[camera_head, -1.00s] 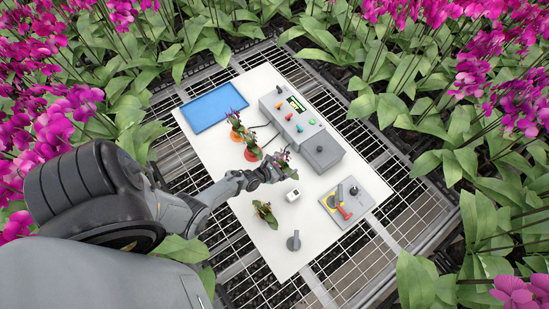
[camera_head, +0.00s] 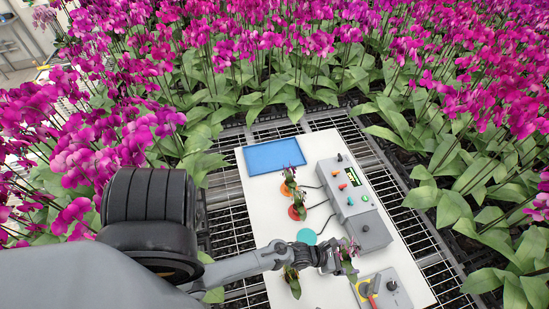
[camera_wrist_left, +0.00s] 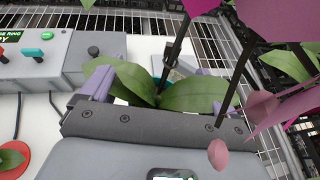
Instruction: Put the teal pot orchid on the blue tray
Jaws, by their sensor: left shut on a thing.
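My left gripper (camera_head: 338,259) is shut on a potted orchid with green leaves and dark pink flowers (camera_head: 350,265), held over the front part of the white table. In the left wrist view the orchid's broad leaves (camera_wrist_left: 188,97) spread between the finger pads of the left gripper (camera_wrist_left: 160,98). The blue tray (camera_head: 272,157) lies empty at the table's far left corner, well away from the gripper. A bare teal disc (camera_head: 306,236) lies on the table beside my left forearm. My right gripper is not in view.
Two small orchids stand on an orange disc (camera_head: 286,191) and a red disc (camera_head: 297,213) between tray and teal disc. Another plant (camera_head: 293,283) is just in front of my forearm. A grey control box (camera_head: 352,195) and a switch panel (camera_head: 382,290) line the right side.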

